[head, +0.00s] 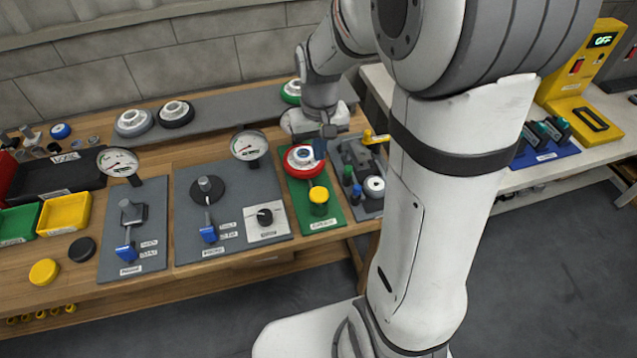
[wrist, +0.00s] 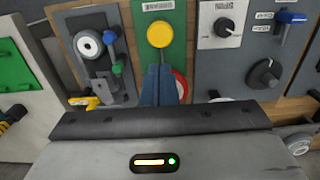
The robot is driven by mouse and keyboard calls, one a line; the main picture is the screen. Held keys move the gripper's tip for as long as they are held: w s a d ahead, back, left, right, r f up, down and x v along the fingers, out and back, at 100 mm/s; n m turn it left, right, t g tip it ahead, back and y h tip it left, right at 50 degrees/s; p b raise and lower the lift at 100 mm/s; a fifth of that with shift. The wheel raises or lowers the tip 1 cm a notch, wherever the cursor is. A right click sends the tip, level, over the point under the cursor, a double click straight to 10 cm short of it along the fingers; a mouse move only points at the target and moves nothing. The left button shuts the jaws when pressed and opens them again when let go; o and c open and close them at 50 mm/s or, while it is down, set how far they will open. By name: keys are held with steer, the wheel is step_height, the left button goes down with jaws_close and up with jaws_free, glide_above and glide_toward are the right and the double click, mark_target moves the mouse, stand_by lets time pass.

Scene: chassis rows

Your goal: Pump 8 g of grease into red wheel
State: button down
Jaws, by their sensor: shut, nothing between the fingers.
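The red wheel (head: 303,160), with a pale hub, lies on a green board (head: 328,222) on the wooden bench. A round yellow knob or button (head: 319,196) stands in front of it on the same board. My gripper (head: 319,150) is over the right side of the red wheel, its blue fingers together and empty; I cannot tell whether they touch it. In the wrist view the shut fingers (wrist: 160,72) point toward the yellow button (wrist: 160,33) and hide much of the red wheel (wrist: 181,86). No grease amount is readable.
A grey board (head: 366,205) with a pale roller and small levers stands close on the right. On the left are a board with a black dial (head: 265,216) and a gauge (head: 249,145). Other wheels (head: 176,113) lie on the grey strip behind.

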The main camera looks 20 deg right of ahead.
mark_target(319, 194)
step_height(319, 194, down, 12)
steer(key=shift+f+p, duration=0.25)
steer(key=shift+p, duration=0.55)
step_height(319, 194, down, 3)
steer(key=b, duration=0.3)
steer(key=shift+s, duration=0.15)
steer(key=shift+r+p, duration=0.25)
steer(key=shift+p, duration=0.05)
step_height(319, 194, up, 14)
steer(key=p, duration=0.1)
